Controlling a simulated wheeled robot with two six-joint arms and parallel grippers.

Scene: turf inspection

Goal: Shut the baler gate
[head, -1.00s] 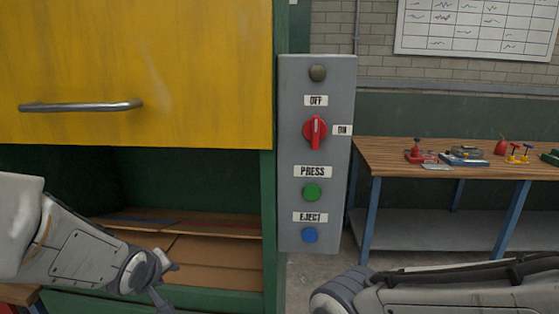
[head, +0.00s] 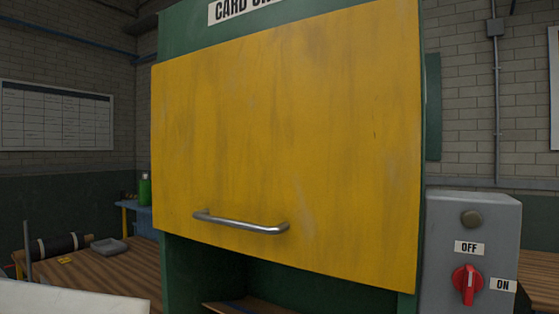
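The yellow baler gate (head: 290,130) fills the middle of the head view on the green baler frame (head: 185,25). Its lower edge stands above a dark opening (head: 280,280), so the gate is raised. A silver bar handle (head: 240,223) crosses the lower left part of the gate. A grey control box (head: 490,240) is on the right, with a red knob (head: 467,283) between the OFF and ON labels. A pale part of my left arm shows at the lower left. Neither gripper is in view.
A wooden workbench (head: 110,270) stands at the left with a black roll (head: 60,246) and a grey tray (head: 109,245) on it. A green bottle (head: 145,190) stands farther back. Some brown cardboard (head: 235,306) shows inside the opening.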

